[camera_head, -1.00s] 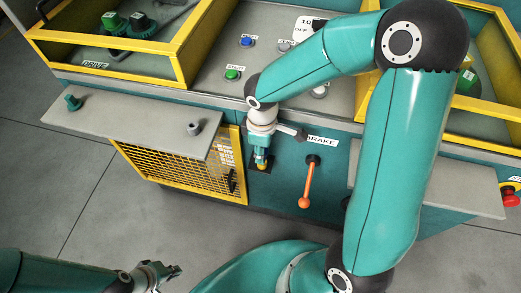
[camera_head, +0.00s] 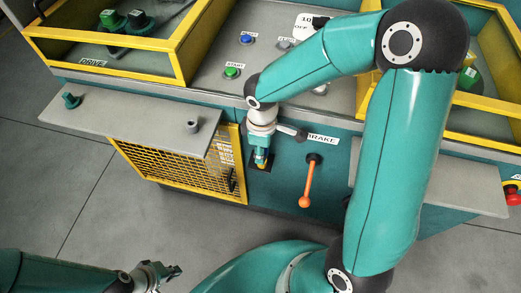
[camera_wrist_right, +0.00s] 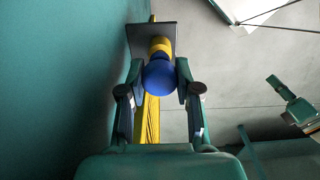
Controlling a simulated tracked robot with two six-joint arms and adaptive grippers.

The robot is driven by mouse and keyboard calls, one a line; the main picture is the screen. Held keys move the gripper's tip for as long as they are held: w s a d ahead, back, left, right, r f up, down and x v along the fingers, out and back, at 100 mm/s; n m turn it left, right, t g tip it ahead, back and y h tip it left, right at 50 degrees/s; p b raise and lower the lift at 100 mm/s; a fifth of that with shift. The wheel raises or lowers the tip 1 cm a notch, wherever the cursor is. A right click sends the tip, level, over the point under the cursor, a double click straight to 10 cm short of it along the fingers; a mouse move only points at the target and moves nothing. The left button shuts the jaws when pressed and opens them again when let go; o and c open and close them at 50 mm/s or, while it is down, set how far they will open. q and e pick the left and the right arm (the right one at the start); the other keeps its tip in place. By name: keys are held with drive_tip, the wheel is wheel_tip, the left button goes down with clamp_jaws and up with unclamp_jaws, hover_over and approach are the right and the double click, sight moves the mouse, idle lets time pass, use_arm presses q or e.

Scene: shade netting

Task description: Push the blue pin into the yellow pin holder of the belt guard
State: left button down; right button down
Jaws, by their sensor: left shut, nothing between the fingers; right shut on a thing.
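The blue pin (camera_wrist_right: 159,77) shows its round blue head between the fingertips of my right gripper (camera_wrist_right: 160,84) in the right wrist view. My right gripper (camera_head: 262,155) is shut on it. The yellow pin holder (camera_wrist_right: 160,46) is just beyond the pin, in line with it, in front of a dark plate (camera_wrist_right: 140,38). The pin's shaft is hidden, so I cannot tell how deep it sits. The belt guard (camera_head: 170,166) is a yellow frame with mesh, left of my right gripper in the head view. My left gripper (camera_head: 172,271) is shut and empty, low over the floor.
An orange-handled brake lever (camera_head: 308,182) hangs right of my right gripper. A grey shelf (camera_head: 135,122) with a grey knob (camera_head: 192,127) juts out above the guard. A red button (camera_head: 511,199) is at the far right. The floor at left is clear.

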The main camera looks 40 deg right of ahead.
drive_tip(key=shift+f+b, duration=0.5)
drive_tip(key=shift+f, duration=0.15)
drive_tip(key=c, duration=0.7)
unclamp_jaws()
drive_tip(key=shift+r, duration=0.15)
drive_tip(key=shift+w+r, duration=0.1)
drive_tip(key=shift+r, duration=0.1)
wheel_tip(320, 180, up, 11)
drive_tip(key=shift+r, duration=0.2)
